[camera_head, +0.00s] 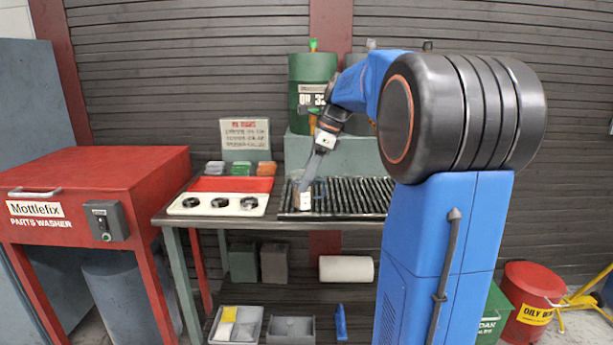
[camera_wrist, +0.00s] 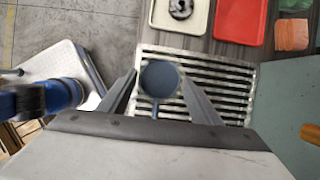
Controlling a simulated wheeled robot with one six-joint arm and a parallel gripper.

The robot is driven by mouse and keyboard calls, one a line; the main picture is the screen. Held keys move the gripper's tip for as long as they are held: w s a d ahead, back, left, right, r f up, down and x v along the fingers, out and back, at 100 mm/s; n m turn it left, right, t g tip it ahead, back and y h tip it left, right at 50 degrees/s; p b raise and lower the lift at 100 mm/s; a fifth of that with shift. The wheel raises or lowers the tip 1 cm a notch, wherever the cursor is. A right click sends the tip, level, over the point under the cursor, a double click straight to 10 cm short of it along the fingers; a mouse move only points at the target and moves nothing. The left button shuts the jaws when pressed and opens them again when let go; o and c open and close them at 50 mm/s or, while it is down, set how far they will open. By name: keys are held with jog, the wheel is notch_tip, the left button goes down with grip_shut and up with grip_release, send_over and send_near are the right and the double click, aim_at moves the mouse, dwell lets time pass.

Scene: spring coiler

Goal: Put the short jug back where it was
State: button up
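The short jug (camera_head: 305,201) stands on the slatted drain rack (camera_head: 350,196) near its left end, a small vessel with a pale label on its side. In the wrist view the jug (camera_wrist: 160,77) shows from above as a round dark blue-grey mouth with a handle toward me. My gripper (camera_head: 306,184) points down at the jug from above. In the wrist view the fingers of my gripper (camera_wrist: 160,80) are spread on either side of the jug, with a narrow gap showing at each side. The fingertips' depth beside the jug is hard to tell.
Left of the rack are a white tray with several dark rings (camera_head: 219,205) and a red tray (camera_head: 232,184). Small coloured bins (camera_head: 241,168) and a sign (camera_head: 245,134) stand behind. A green oil drum (camera_head: 312,85) stands at the back. The red parts washer (camera_head: 95,185) is at left.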

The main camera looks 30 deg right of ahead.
jog(key=shift+o, duration=0.6)
jog(key=shift+r, duration=0.2)
jog(key=v, duration=1.2)
jog(key=s+a+f+n+h, duration=0.1)
jog(key=s+a+f+n, duration=0.4)
jog(key=s+a, duration=0.15)
jog(key=s+a+f+n+h, duration=0.1)
jog(key=s+a+f+n, duration=0.4)
jog(key=a, duration=0.3)
jog(key=s+a+f+n+t+h, duration=0.1)
jog(key=s+a+f+n, duration=0.2)
jog(key=s+f+n, duration=0.4)
jog(key=s+a+f+n+t, duration=0.1)
jog(key=s+a+f+n, duration=0.2)
jog(key=s+f+n, duration=0.4)
notch_tip(320, 180, down, 3)
jog(key=shift+s+a+f+n+h, duration=0.1)
jog(key=shift+s+a+n+h, duration=0.1)
jog(key=shift+s+n+h, duration=0.4)
jog(key=shift+s, duration=0.15)
